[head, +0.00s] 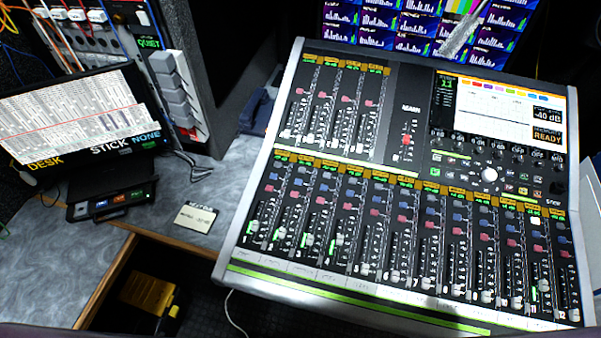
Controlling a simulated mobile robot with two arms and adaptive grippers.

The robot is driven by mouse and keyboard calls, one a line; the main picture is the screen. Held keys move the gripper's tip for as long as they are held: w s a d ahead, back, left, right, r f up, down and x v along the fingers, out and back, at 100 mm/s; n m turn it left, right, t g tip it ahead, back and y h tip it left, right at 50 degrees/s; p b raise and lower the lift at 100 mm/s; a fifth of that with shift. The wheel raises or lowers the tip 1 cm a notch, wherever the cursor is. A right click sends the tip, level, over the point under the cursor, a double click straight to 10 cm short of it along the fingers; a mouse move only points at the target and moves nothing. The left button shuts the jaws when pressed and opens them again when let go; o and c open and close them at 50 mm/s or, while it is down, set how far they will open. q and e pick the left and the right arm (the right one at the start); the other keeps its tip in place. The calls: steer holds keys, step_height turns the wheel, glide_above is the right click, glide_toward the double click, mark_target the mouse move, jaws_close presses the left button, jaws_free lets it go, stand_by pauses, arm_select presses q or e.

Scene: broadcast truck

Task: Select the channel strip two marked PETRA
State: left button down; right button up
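The mixing console (392,172) is large and tilted, with a pale frame, and fills the middle and right of the head view. Its lower bank holds a row of narrow channel strips numbered from the left. Channel strip two (285,212) is second from the left, with small blue and red buttons above a fader. Each strip has an orange name label at its top; the lettering is too small to read, so I cannot make out PETRA. The console's screen (497,105) reads READY at its right side. Neither of my grippers is in view.
A script monitor (85,118) and a small control box (113,200) stand left. A small card (195,218) lies on the grey desk (45,260). Below is an open gap with a yellow case (148,293). A grey stalk-like object (462,35) hangs above the console's back edge.

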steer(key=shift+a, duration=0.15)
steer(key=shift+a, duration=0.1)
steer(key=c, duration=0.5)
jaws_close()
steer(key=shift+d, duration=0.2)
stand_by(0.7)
